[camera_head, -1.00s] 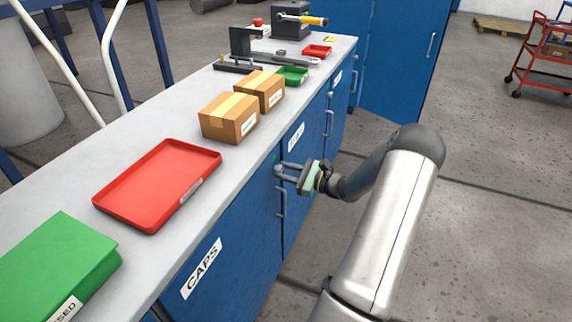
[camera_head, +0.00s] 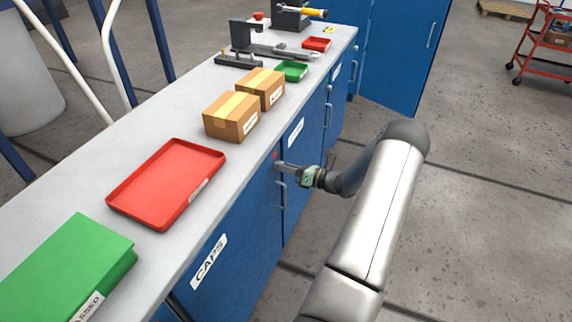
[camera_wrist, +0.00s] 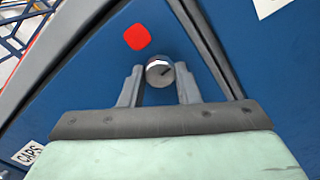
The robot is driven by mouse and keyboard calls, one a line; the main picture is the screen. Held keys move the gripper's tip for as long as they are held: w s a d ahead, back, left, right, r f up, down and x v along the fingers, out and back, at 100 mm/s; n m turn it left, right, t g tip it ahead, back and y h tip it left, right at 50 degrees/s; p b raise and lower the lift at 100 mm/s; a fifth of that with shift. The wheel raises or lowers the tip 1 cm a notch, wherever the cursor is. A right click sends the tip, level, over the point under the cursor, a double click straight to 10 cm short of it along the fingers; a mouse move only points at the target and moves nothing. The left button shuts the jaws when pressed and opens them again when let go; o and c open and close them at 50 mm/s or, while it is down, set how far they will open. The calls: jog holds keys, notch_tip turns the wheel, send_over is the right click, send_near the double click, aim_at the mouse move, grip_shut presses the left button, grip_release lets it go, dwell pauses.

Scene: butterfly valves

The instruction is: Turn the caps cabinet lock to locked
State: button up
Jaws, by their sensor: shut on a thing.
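The CAPS cabinet door (camera_head: 235,270) is blue and shut, with a white CAPS label (camera_head: 208,262) that also shows in the wrist view (camera_wrist: 29,153). Its lock is a round grey knob (camera_wrist: 159,72) with a dark slot mark, near the door's upper corner. A red indicator (camera_wrist: 137,37) sits beside the knob; it shows as a small red spot in the head view (camera_head: 276,155). My gripper (camera_wrist: 159,80) is at the lock, its two fingers on either side of the knob and shut on it. In the head view my gripper (camera_head: 284,166) partly hides the lock.
A vertical door handle (camera_head: 282,198) is just below my gripper. The worktop above carries a red tray (camera_head: 165,185), a green box (camera_head: 65,265), two cardboard boxes (camera_head: 230,117) and a small green tray (camera_head: 291,71). The floor right of my arm is clear.

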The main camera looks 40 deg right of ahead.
jog(key=shift+m, duration=0.6)
jog(key=shift+p, duration=0.3)
jog(key=o, duration=1)
jog(key=shift+s, duration=0.1)
jog(key=b+v, duration=0.2)
jog(key=v, duration=1.5)
jog(key=shift+s, duration=0.15)
jog(key=shift+f, duration=0.1)
